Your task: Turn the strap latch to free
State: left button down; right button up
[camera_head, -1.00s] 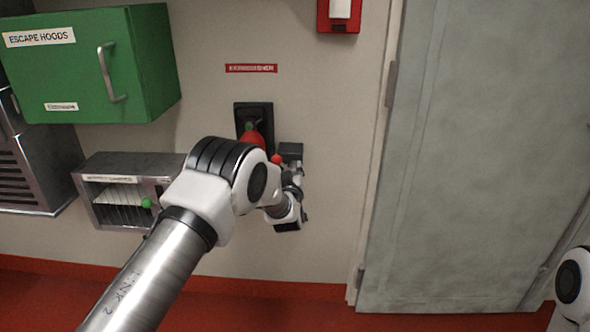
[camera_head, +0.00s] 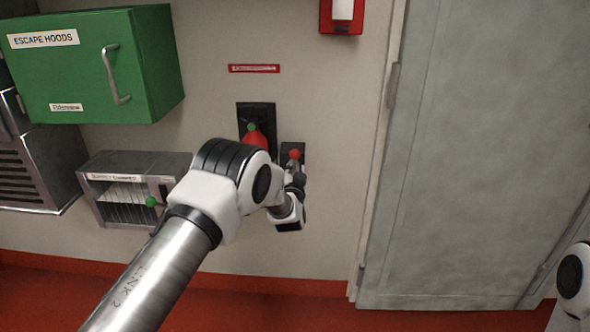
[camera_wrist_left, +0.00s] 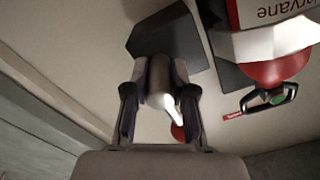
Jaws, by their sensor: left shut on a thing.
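The strap latch is a small lever with a red knob (camera_head: 294,154) on a dark wall plate (camera_head: 299,147), right of the red extinguisher (camera_head: 257,140). The knob sits in front of the plate's upper part. My left gripper (camera_head: 295,181) is at the latch, partly hidden by my arm. In the left wrist view, my left gripper (camera_wrist_left: 160,98) is shut on the latch's grey round part (camera_wrist_left: 160,78), in front of the dark plate (camera_wrist_left: 172,35). The red knob also shows there (camera_wrist_left: 178,132), below a bright rod. My right gripper is out of view.
The extinguisher (camera_wrist_left: 276,70) hangs close beside my left gripper on a dark bracket (camera_head: 256,108). A green escape-hood cabinet (camera_head: 150,65) and a metal rack (camera_head: 107,205) are on the left. A grey door (camera_head: 470,160) stands to the right.

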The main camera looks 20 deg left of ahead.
pick_arm(q)
jog(key=shift+r+m, duration=0.15)
jog(key=shift+m, duration=0.35)
jog(key=c, duration=1)
grip_release()
jog(key=shift+d, duration=0.1)
jog(key=shift+o, duration=0.2)
jog(key=shift+s, duration=0.25)
jog(key=v, duration=1.1)
jog(key=shift+s, duration=0.2)
jog(key=shift+d, duration=0.15)
